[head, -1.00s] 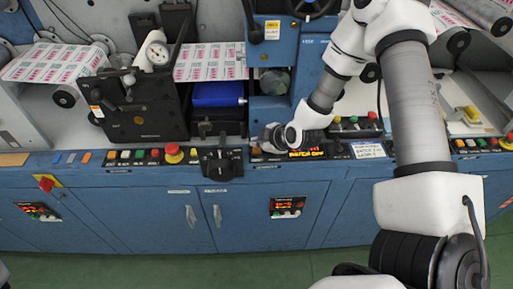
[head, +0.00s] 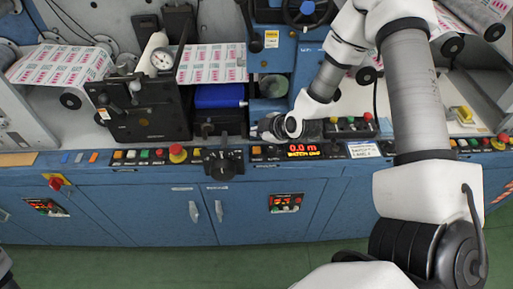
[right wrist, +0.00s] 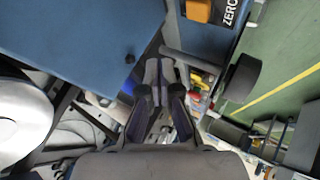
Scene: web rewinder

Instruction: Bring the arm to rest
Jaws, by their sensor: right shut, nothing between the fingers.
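My right arm (head: 407,90) reaches from the lower right of the head view up and over to the machine. My right gripper (head: 262,128) is small there and lies just above the control ledge, left of the lit display (head: 303,149). In the right wrist view its fingers (right wrist: 158,88) are together with nothing between them. An orange button (right wrist: 198,10) beside a "ZERO" label shows at the top of that view, apart from the fingertips. The display reads 0.0 m above a yellow text line.
The blue control ledge (head: 120,172) carries several buttons and a red stop knob (head: 177,153). A black unit with a dial gauge (head: 162,58) stands left of the gripper. Green floor (head: 200,262) lies open in front.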

